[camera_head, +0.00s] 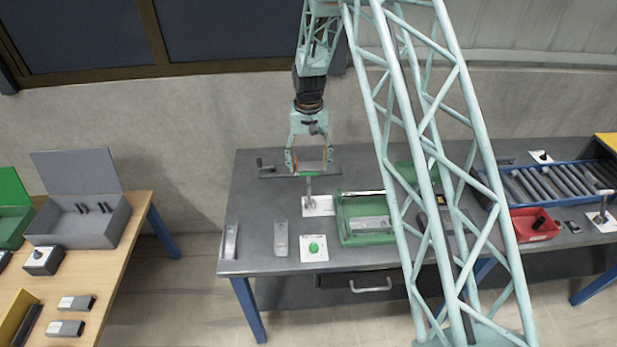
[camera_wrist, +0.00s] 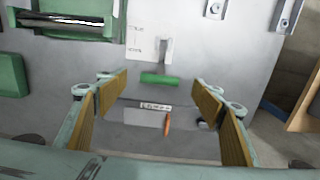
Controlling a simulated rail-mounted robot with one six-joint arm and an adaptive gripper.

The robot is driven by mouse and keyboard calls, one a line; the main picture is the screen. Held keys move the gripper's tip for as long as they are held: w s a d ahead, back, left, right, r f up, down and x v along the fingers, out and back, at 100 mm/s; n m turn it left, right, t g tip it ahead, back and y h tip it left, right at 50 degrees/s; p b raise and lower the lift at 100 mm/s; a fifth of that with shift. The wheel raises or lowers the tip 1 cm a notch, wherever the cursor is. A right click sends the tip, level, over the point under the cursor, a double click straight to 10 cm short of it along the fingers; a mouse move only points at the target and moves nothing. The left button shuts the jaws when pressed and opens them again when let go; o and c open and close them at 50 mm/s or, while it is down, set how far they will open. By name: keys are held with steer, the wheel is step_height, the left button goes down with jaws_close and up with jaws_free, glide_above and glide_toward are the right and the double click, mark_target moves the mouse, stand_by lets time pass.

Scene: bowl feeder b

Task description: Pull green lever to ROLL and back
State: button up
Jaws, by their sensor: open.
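The green lever's handle (camera_wrist: 160,79) is a short green bar lying crosswise in the wrist view. Its grey stem (camera_wrist: 165,50) stands on a white plate (camera_wrist: 141,44). In the head view the stem (camera_head: 309,188) rises from the white plate (camera_head: 322,207) on the dark table. My gripper (camera_head: 309,167) points down over the lever, with its jaws apart. In the wrist view my gripper (camera_wrist: 160,88) has one yellow-padded finger on each side. The handle appears between the fingertips, with space at both ends. I cannot tell its exact depth or read ROLL.
A grey panel with a small label and an orange pointer (camera_wrist: 167,123) is beyond the handle. A green tray (camera_head: 347,239) stands right of the lever. A green button (camera_head: 313,247) is on a plate in front. A red bin (camera_head: 521,229) is at the right.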

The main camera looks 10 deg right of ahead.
mark_target(309, 174)
steer(key=shift+f+p, duration=0.4)
steer(key=shift+f, duration=2.95)
steer(key=c, duration=1)
